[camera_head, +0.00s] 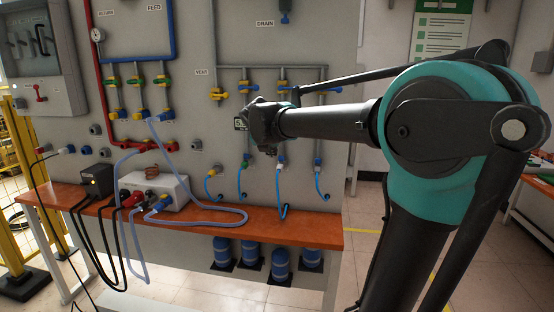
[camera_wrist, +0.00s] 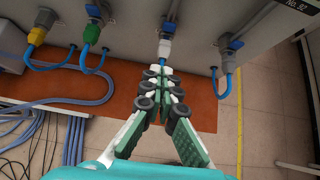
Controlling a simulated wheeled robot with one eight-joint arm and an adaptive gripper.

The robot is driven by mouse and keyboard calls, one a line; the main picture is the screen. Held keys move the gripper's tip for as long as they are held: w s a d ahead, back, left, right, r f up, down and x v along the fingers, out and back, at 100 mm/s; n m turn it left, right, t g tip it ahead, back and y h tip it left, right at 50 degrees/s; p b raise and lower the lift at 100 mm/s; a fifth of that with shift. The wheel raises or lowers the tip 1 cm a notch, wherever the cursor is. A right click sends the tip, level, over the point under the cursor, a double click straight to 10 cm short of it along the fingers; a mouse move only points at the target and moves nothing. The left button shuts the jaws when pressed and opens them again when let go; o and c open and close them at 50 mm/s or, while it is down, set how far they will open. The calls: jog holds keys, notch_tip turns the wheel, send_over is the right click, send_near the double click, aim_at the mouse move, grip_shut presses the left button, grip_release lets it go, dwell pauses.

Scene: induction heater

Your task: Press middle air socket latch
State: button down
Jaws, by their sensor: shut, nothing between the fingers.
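A row of air sockets with latches runs along the grey panel. The socket (camera_wrist: 166,20) above the white plug has a blue-grey body. My gripper (camera_wrist: 163,70) is shut and empty, its tips pointing at the white plug, just below it in the picture; I cannot tell whether they touch. In the head view my gripper (camera_head: 265,128) is in front of the panel, above the plugs.
An orange bench (camera_head: 325,222) runs below the panel. On it stand a grey box (camera_head: 155,192) with hoses and a black box (camera_head: 96,180). Yellow- and blue-handled valves (camera_head: 250,87) sit above the sockets. Blue cylinders (camera_head: 281,262) stand under the bench.

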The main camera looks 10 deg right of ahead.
send_near(279, 162)
notch_tip(279, 162, down, 4)
jog(key=shift+w+r, duration=0.15)
jog(key=shift+r, duration=0.1)
jog(key=w, duration=0.1)
jog(key=w+d, duration=0.1)
jog(key=w, duration=0.1)
jog(key=shift+w+f, duration=0.1)
jog(key=shift+f, duration=0.1)
jog(key=shift+w+d, duration=0.2)
jog(key=shift+w, duration=0.35)
